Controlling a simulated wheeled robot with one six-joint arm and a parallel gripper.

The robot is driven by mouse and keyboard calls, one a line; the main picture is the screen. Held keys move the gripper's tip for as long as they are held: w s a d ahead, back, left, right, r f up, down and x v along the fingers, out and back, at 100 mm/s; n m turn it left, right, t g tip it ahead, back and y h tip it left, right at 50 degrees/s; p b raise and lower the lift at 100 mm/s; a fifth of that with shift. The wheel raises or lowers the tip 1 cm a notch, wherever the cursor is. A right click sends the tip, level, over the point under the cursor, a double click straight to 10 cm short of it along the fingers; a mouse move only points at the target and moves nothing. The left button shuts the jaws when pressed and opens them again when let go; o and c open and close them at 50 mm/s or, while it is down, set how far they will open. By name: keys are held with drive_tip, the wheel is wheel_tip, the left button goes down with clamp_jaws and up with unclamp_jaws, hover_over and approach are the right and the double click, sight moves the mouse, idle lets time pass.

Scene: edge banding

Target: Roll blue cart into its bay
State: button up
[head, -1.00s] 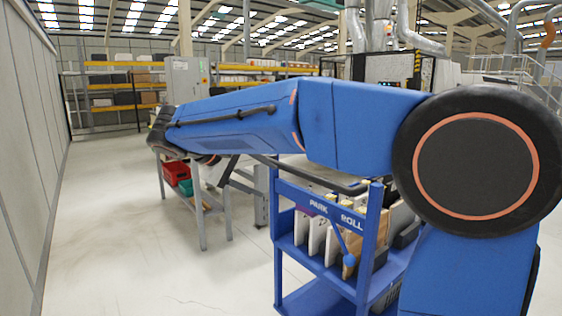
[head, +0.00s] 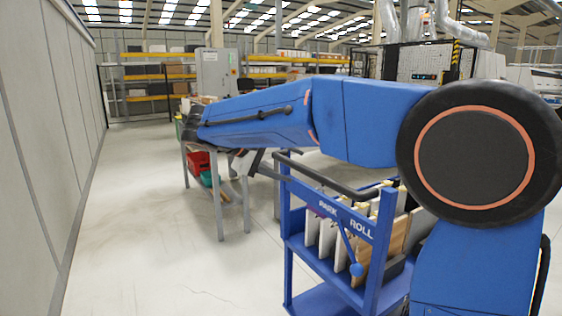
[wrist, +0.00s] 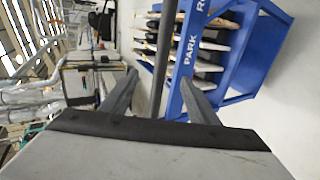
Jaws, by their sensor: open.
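The blue cart (head: 376,262) stands at the lower middle right of the head view, marked "PARK" and "ROLL", with upright panels (head: 345,243) in its rack. A blue lever (head: 356,269) with a round knob hangs on its near end. Its dark handle bar (head: 322,173) runs along the top. In the wrist view the cart (wrist: 240,70) is at upper right. My gripper (wrist: 158,76) is open, and the dark bar (wrist: 163,60) shows between its two fingers; I cannot tell whether they touch it. In the head view my arm mostly hides the gripper. No bay can be made out.
A grey-legged table (head: 218,205) with red (head: 200,162) and green bins stands behind the cart at left. A grey wall (head: 50,150) runs along the left. Pale floor (head: 150,230) between wall and table is clear. Shelves and a grey cabinet (head: 217,72) stand farther back.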

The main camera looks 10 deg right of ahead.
sight(305, 171)
drive_tip(key=shift+x, duration=4.3)
